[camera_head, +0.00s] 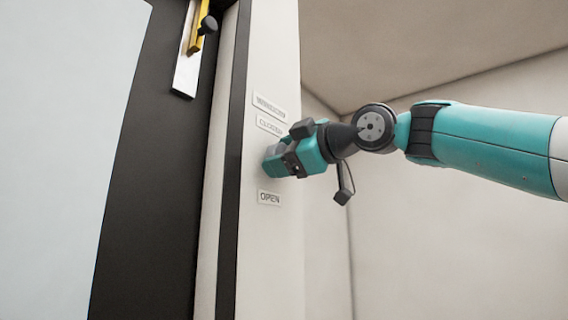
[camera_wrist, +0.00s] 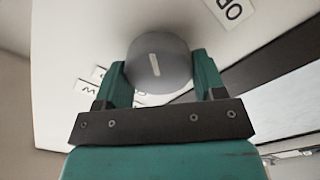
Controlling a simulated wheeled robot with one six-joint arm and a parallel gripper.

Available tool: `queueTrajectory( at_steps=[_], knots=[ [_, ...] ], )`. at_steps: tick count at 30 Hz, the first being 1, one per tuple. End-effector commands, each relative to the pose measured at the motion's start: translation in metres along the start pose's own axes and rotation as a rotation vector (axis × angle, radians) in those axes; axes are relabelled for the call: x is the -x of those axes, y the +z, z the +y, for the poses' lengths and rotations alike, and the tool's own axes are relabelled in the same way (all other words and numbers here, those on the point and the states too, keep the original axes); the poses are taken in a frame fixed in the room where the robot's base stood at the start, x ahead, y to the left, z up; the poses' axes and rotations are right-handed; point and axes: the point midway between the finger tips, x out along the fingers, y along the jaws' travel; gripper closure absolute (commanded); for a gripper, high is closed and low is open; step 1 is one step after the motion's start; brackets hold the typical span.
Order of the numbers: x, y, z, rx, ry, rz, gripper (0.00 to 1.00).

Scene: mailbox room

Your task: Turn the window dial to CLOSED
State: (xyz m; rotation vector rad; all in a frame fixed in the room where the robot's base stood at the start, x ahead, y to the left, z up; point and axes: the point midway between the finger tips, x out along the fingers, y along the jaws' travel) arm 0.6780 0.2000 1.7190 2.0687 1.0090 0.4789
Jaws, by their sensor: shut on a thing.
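The window dial (camera_wrist: 158,62) is a round grey knob with a short white mark that stands nearly upright in the wrist view. My gripper (camera_wrist: 158,80) has one teal finger on each side of the dial and is shut on it. In the head view my gripper (camera_head: 272,160) is against the white wall post and mostly hides the dial. The CLOSED label (camera_head: 270,124) is above the gripper, under another label (camera_head: 269,104) that is hard to read. The OPEN label (camera_head: 269,198) is below the gripper. In the wrist view the OPEN label (camera_wrist: 229,10) is at the upper right.
A dark frame (camera_head: 155,180) with a pale panel (camera_head: 60,150) stands left of the post. A white plate with a yellow bar and black knob (camera_head: 208,25) is at its top. The space right of the post, below my arm, looks clear.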

Motion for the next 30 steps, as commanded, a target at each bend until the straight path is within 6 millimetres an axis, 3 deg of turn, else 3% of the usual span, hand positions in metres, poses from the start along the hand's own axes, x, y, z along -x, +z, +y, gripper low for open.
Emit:
queueTrajectory(
  at_steps=[30],
  knots=[
    [-0.0003, 0.0036, -0.0072, 0.964, -0.003, 0.002, 0.6]
  ],
)
